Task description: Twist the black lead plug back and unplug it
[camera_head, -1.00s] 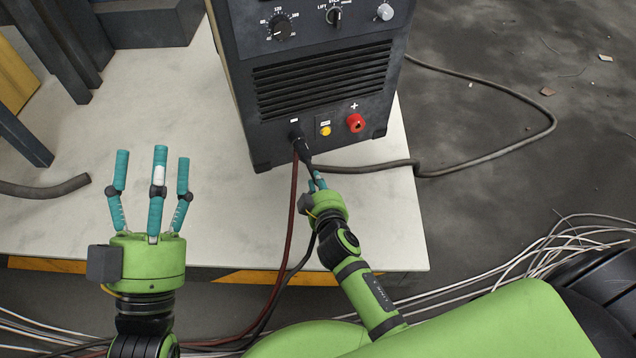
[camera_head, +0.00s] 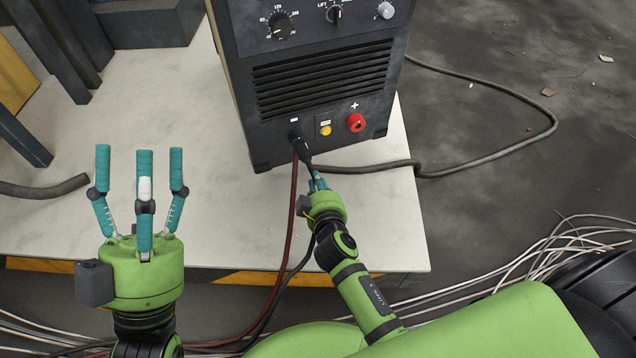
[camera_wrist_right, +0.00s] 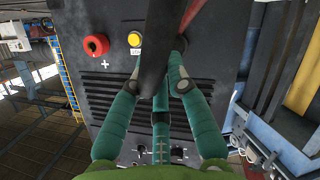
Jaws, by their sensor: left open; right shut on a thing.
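The black lead plug (camera_head: 299,144) sits in the minus socket on the front of the welding machine (camera_head: 320,75). Its black lead runs down from it, and in the right wrist view a broad dark stretch of the lead (camera_wrist_right: 157,45) crosses the fingers. My right gripper (camera_head: 317,179) is shut at the plug's lower end; the exact contact is partly hidden. In the right wrist view its teal fingers (camera_wrist_right: 160,85) are close together. My left gripper (camera_head: 140,165) is open and empty, fingers up, over the pale tabletop at the left.
A red plus socket (camera_head: 356,123) and a yellow button (camera_head: 325,131) are right of the plug. A red-brown cable (camera_head: 293,205) hangs beside my right gripper. A grey cable (camera_head: 385,167) lies across the table (camera_head: 225,215). Loose white wires lie at lower right.

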